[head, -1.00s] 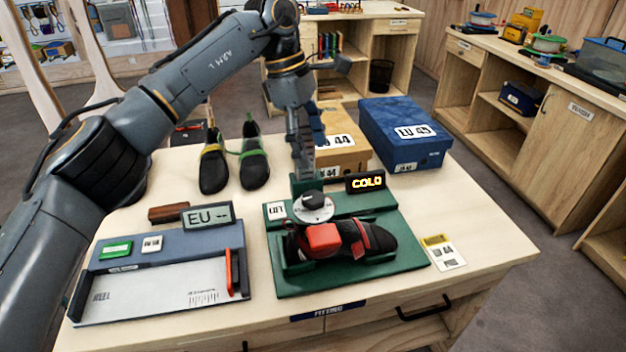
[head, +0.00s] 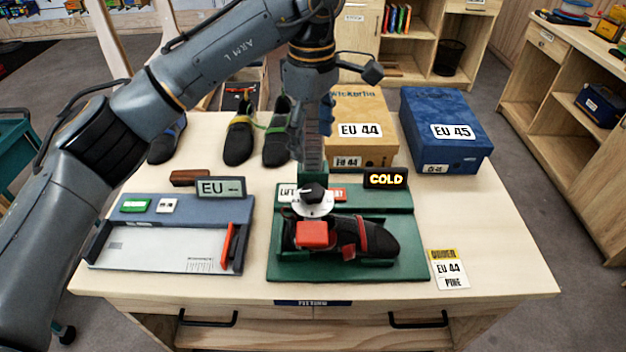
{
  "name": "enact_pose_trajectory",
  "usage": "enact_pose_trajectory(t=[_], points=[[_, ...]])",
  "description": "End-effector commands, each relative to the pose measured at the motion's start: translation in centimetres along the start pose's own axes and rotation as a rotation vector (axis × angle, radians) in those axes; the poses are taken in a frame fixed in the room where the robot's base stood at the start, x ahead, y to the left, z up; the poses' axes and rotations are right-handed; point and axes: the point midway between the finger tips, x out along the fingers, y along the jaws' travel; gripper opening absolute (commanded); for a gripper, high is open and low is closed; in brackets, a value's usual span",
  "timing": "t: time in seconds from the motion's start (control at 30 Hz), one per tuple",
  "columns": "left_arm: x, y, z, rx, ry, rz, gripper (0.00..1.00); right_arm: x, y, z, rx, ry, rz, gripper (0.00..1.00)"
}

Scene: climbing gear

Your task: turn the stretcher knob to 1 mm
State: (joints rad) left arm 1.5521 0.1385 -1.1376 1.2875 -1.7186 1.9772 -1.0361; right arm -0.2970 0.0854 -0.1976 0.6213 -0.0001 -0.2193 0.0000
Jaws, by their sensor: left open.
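The stretcher (head: 420,262) is a green base on the table with a red and black climbing shoe (head: 378,238) on it. Its knob (head: 313,199) is a white dial with a black grip, at the foot of an upright post; the dial's marks are too small to read. A red block (head: 312,235) sits just in front of the dial. A small display (head: 386,178) reads COLD. My left gripper (head: 312,160) points down just above and behind the knob, open, its fingers partly merging with the post; I cannot tell whether it touches the knob. My right gripper is not in view.
A measuring device (head: 160,250) with an EU display stands at left. Shoes (head: 238,140), a tan EU 44 box (head: 362,120) and a blue EU 45 box (head: 445,125) stand behind. A tag card (head: 449,270) lies at right. The table's right side is clear.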

Motion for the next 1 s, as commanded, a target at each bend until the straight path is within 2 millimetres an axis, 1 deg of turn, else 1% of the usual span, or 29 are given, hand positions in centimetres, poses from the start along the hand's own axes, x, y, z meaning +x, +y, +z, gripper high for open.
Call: enact_pose_trajectory(t=[0.03, 0.1, 0.2, 0.4, 0.5, 0.6, 0.7, 1.0], points=[[0.9, -0.1, 0.0, 0.000, -0.001, -0.004, 0.67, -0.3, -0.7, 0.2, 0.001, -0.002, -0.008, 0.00], [2.4, -0.1, 0.0, 0.000, -0.002, -0.006, 0.67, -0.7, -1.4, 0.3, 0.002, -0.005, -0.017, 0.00], [4.5, -0.1, 0.0, -0.001, -0.002, -0.006, 0.67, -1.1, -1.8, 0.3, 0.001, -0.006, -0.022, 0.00], [8.5, -0.1, 0.0, 0.000, -0.003, -0.005, 0.67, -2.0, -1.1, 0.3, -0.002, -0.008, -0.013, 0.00], [10.1, -0.1, 0.0, -0.001, -0.003, -0.004, 0.67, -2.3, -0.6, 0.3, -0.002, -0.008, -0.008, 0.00], [11.1, -0.1, 0.0, -0.002, -0.002, -0.002, 0.67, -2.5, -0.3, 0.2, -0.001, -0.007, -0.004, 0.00], [11.7, 0.0, 0.0, -0.001, -0.002, -0.001, 0.67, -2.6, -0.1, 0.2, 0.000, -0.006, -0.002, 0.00], [12.0, 0.0, 0.0, -0.001, 0.000, -0.001, 0.67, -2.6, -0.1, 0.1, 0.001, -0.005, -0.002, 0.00]])
